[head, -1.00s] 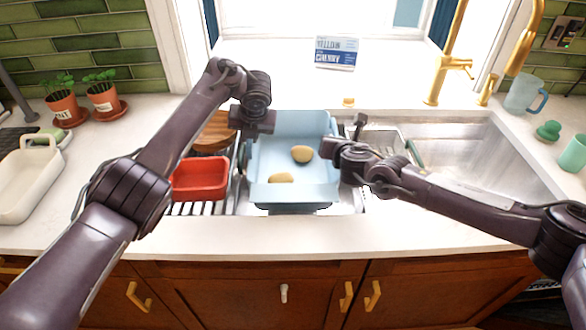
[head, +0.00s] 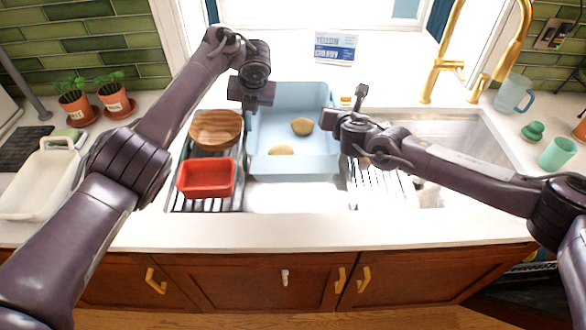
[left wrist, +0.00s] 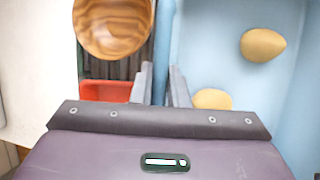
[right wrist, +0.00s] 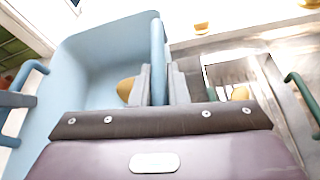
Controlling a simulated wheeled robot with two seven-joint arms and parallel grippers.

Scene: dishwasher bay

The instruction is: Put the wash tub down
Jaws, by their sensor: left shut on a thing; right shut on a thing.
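The light blue wash tub (head: 292,165) is over the sink, with two potatoes inside, one farther back (head: 302,126) and one near the front wall (head: 280,150). My left gripper (head: 254,104) is shut on the tub's left wall. The left wrist view shows its fingers (left wrist: 160,85) on either side of that wall. My right gripper (head: 332,120) is shut on the right wall, which also shows between its fingers in the right wrist view (right wrist: 158,80). The tub looks about level. I cannot tell whether its underside touches anything.
Left of the tub, a wooden bowl (head: 216,129) and a red tub (head: 207,178) sit on a dark rack. The steel basin (head: 450,135) lies to the right. A gold faucet (head: 437,75) stands behind. The front counter strip (head: 300,228) is clear.

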